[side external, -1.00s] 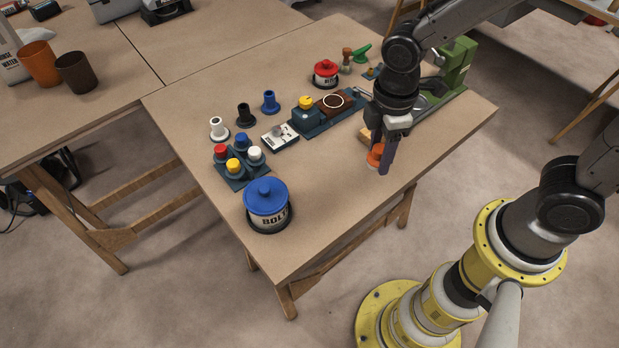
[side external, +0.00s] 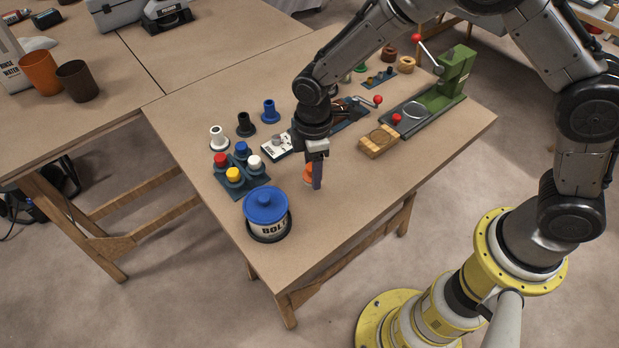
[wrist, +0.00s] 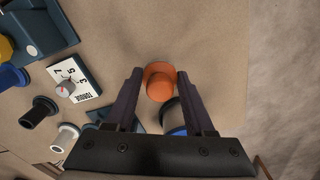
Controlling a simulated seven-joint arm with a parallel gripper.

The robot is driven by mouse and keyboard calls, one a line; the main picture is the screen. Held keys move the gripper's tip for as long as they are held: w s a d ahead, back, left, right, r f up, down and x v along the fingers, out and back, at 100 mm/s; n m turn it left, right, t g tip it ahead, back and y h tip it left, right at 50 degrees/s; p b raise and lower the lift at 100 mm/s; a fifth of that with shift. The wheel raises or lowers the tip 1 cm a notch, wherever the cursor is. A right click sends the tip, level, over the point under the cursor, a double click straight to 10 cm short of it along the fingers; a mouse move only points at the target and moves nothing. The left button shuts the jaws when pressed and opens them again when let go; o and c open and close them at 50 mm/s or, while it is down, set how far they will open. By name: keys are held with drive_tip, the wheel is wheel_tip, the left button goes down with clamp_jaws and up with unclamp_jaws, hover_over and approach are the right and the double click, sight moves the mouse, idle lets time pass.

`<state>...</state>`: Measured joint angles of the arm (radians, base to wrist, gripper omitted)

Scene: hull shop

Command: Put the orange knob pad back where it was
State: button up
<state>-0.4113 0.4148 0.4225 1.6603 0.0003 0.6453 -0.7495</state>
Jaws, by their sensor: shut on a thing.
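The orange knob pad (side external: 308,174) is in the jaws of my gripper (side external: 314,184), over the front middle of the table to the right of the blue-lidded bolt tin (side external: 266,216). In the wrist view the orange pad (wrist: 160,88) sits between the two dark fingertips, which are shut on it. In the side view a finger hides part of it. I cannot tell whether it touches the table or hangs just above it.
A rack of coloured knobs (side external: 238,178) and several spools stand to the left. The torque dial box (wrist: 75,83) is close behind my gripper. The green press (side external: 440,90) and a wooden block (side external: 378,143) are at right. The table's front right is clear.

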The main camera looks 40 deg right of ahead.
sight(309, 180)
drive_tip(key=shift+w+a+f, duration=0.15)
drive_tip(key=shift+w+f, duration=0.15)
drive_tip(key=shift+f, duration=0.05)
drive_tip(key=shift+w+f, duration=0.1)
drive_tip(key=shift+f, duration=1.55)
drive_tip(key=shift+f, duration=0.2)
drive_tip(key=o, duration=1.2)
drive_tip(key=shift+r, duration=0.15)
